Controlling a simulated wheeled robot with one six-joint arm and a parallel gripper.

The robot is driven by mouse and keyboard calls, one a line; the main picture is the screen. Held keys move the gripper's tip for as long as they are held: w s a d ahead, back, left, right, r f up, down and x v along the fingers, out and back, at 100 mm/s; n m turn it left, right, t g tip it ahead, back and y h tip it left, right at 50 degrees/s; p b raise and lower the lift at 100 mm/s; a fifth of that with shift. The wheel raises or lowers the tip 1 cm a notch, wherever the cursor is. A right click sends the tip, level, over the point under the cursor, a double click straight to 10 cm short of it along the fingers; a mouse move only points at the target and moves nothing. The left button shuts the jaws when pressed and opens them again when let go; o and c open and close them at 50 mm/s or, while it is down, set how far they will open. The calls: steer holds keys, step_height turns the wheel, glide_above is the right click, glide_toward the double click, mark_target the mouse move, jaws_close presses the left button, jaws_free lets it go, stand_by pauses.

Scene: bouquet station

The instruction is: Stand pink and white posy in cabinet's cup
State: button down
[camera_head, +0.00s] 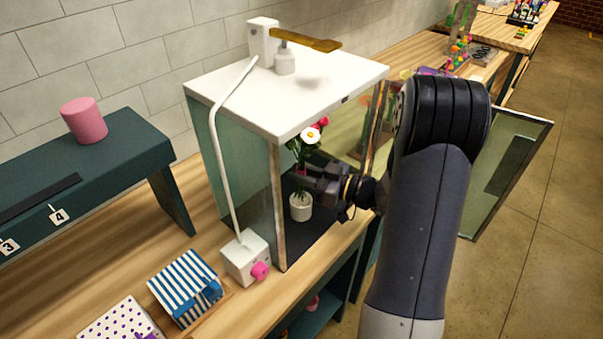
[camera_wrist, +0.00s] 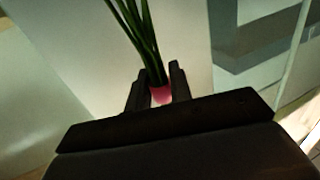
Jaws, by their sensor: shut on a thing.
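The posy (camera_head: 309,137), with pink and white flowers and green leaves, is upright inside the cabinet (camera_head: 235,92). My gripper (camera_head: 308,181) reaches in through the cabinet's open front and is shut on the posy. In the wrist view, green stems (camera_wrist: 141,38) run up from a pink band (camera_wrist: 161,95) between the two fingers (camera_wrist: 158,92). The white cup (camera_head: 300,208) stands on the cabinet's dark floor, just below my gripper. Green shows right at the cup's rim; I cannot tell whether the stem ends are inside it.
The cabinet's glass door (camera_head: 510,165) stands open at the right. A white box with a pink knob (camera_head: 260,270) is by the cabinet's front left corner. Striped (camera_head: 185,285) and dotted (camera_head: 118,322) boxes lie on the bench. A pink cylinder (camera_head: 84,120) stands on a green shelf.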

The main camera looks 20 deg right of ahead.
mark_target(302, 190)
steer(key=shift+f+b, duration=2.05)
steer(key=shift+f, duration=0.3)
stand_by(1.3)
steer(key=shift+f+b, duration=0.3)
steer(key=c, duration=1.2)
jaws_free()
steer(key=shift+o, duration=0.5)
steer(key=o, duration=0.5)
steer(key=shift+c, duration=0.2)
